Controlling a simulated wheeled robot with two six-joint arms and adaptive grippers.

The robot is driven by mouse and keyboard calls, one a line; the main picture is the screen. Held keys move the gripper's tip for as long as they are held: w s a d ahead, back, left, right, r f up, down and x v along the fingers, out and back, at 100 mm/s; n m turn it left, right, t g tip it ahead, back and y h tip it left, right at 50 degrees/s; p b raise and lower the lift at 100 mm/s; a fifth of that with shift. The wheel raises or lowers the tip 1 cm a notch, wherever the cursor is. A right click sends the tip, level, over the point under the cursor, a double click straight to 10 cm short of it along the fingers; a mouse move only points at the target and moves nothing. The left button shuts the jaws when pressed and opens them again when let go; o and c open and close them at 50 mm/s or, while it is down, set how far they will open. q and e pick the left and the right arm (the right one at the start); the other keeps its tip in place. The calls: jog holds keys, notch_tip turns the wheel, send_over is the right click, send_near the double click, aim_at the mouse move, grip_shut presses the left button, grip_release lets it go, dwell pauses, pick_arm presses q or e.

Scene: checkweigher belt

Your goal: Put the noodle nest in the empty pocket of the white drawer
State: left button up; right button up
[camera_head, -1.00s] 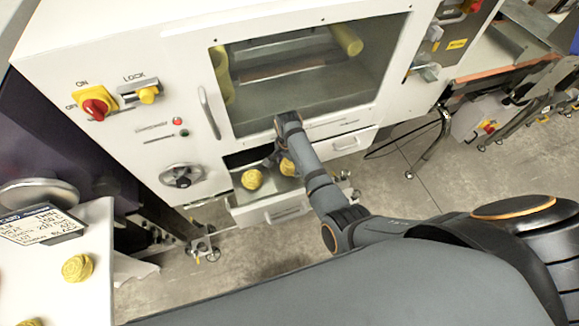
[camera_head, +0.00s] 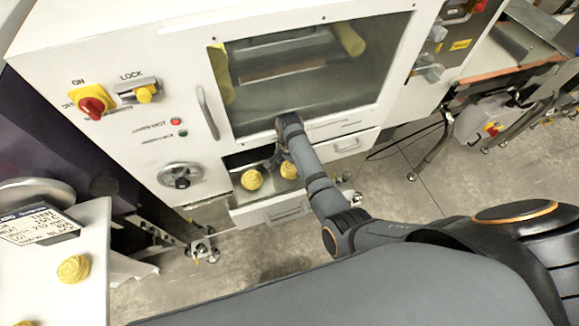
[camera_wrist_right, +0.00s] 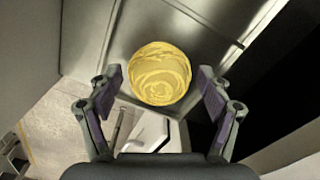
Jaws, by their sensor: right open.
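The white drawer (camera_head: 284,210) is pulled out under the windowed white machine. Two yellow noodle nests lie in it: a left nest (camera_head: 251,179) and a right nest (camera_head: 289,170), the latter beside my right gripper. My right gripper (camera_head: 274,160) reaches down over the drawer's back part. In the right wrist view, its open fingers (camera_wrist_right: 160,97) stand on either side of a round noodle nest (camera_wrist_right: 160,73), with gaps visible on both sides. The drawer's pocket walls are partly hidden by the arm and shadow. My left gripper is not in view.
Another noodle nest (camera_head: 73,269) sits on the white counter (camera_head: 45,290) at left, near a small display (camera_head: 42,228); part of one more shows at the bottom edge. The machine's window handle (camera_head: 208,113) and a knob (camera_head: 181,175) are close to the drawer.

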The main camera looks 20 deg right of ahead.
aim_at(289, 173)
notch_tip(289, 173, up, 12)
jog(key=p, duration=1)
jog(key=shift+p, duration=0.3)
jog(key=shift+f, duration=0.1)
